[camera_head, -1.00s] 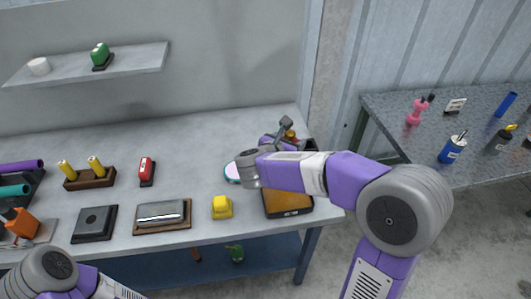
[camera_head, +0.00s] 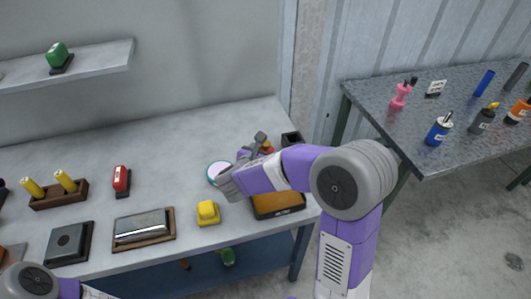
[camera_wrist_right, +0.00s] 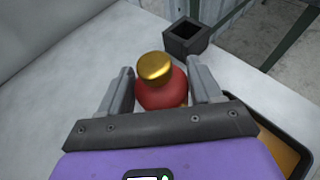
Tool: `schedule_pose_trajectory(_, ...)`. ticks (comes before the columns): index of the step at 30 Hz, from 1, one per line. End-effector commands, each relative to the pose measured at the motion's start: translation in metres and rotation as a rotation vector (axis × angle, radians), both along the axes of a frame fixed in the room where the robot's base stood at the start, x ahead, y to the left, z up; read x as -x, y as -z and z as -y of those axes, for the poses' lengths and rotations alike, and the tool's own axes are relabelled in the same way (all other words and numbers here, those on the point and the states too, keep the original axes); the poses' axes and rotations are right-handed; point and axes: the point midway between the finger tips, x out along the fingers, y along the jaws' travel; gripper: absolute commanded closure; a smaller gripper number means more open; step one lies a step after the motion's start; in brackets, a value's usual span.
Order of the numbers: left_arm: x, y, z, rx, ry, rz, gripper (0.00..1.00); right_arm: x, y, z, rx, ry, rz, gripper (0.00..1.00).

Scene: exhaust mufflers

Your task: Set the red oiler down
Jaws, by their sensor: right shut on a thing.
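The red oiler (camera_wrist_right: 160,92), a round red body with a gold cap, is between the two fingers of my right gripper (camera_wrist_right: 161,92) in the right wrist view. The gripper is shut on it. In the head view the oiler shows as a small red and gold patch (camera_head: 268,147) beside my right gripper (camera_head: 260,146), over the back right of the grey bench (camera_head: 175,165). Its base is hidden, so I cannot tell if it touches the bench. My left arm shows only at the bottom left corner; its gripper is out of view.
A dark square holder (camera_head: 291,138) stands just behind the oiler. A yellow block (camera_head: 208,212) sits near the front edge. The bench's back middle is clear.

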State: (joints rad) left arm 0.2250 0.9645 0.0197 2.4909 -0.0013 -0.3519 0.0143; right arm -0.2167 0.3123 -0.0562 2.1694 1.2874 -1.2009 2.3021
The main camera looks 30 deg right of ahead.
Motion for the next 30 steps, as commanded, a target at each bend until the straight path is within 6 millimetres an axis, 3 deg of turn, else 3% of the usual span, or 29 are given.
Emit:
schedule_pose_trajectory(12,-0.0002,0.0055,0.0001,0.0,0.0,0.0,0.57,-0.0001,0.0036,0.0,-0.001,0.0,0.002,0.71)
schedule_pose_trajectory(13,-0.0001,0.0042,0.0001,0.0,0.0,0.0,0.57,0.0001,0.0029,-0.0001,-0.001,0.0,0.001,0.31)
schedule_pose_trajectory(17,-0.0002,0.0036,0.0,0.0,0.0,0.0,0.57,0.0,0.0022,-0.0002,0.0,0.0,0.0,0.11)
schedule_pose_trajectory(30,-0.0002,-0.0029,0.0,0.0,0.0,0.0,0.57,0.002,-0.0039,-0.0041,-0.001,-0.003,0.001,0.1)
